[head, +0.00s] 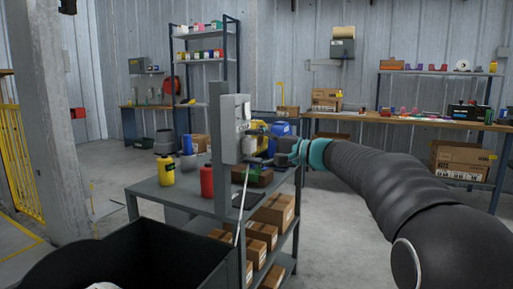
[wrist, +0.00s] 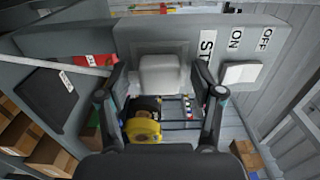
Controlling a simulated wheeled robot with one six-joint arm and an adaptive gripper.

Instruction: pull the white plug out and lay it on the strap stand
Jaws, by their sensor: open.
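A pale, whitish block that looks like the white plug (wrist: 160,74) sits on the face of the grey panel box (head: 231,130). In the wrist view my gripper (wrist: 160,84) is open, with one finger on each side of the block. Small gaps seem to show beside it; whether a finger touches it I cannot tell. In the head view my gripper (head: 272,150) is at the right side of the box, and the plug is hard to make out there. I cannot clearly identify the strap stand; a flat dark pad (wrist: 50,98) lies at left in the wrist view.
The panel carries ON and OFF labels and a white switch (wrist: 238,73). A pale cable (head: 241,205) hangs below the box. The grey shelf table (head: 160,190) holds a red bottle (head: 206,181) and a yellow bottle (head: 165,171). A black bin (head: 150,250) stands in front.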

